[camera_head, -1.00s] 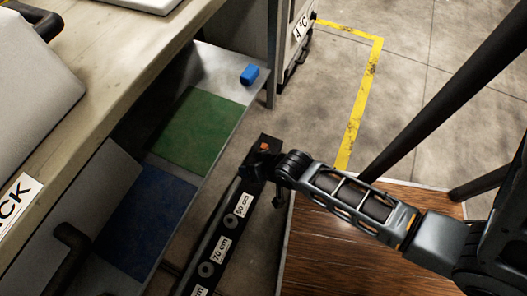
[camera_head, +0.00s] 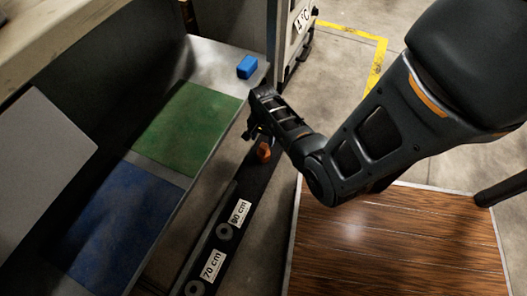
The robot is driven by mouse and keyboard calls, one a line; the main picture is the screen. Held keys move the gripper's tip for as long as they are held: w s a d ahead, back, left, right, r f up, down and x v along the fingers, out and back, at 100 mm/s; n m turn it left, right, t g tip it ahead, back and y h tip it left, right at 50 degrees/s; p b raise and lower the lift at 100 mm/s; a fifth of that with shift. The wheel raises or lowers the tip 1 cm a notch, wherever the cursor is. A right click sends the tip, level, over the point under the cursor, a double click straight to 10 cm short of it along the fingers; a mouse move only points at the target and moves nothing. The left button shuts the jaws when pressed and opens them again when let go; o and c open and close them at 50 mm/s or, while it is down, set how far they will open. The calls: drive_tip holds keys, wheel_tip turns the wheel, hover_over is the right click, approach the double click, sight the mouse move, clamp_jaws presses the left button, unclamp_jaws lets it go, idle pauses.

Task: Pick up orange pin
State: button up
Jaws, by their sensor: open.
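The orange pin (camera_head: 264,152) stands at the far end of the black rail (camera_head: 246,192), beyond the "90 cm" label. It is small and partly hidden by my gripper and wrist. My gripper (camera_head: 252,132) is open just above and behind the pin in the picture, at the end of my arm. The pin does not appear to be held; whether a finger touches it cannot be told.
A metal shelf beside the rail carries a green mat (camera_head: 188,128), a blue mat (camera_head: 122,225) and a blue block (camera_head: 247,67). A wooden platform (camera_head: 400,245) lies right of the rail. A cabinet (camera_head: 292,45) labelled 4 °C stands behind.

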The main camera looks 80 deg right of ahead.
sight(263, 146)
wheel_tip(263, 146, down, 6)
drive_tip(key=b, duration=0.3)
drive_tip(key=shift+s+a+r, duration=0.1)
drive_tip(key=shift+a+r, duration=0.05)
drive_tip(key=shift+r, duration=0.1)
drive_tip(key=c, duration=1.1)
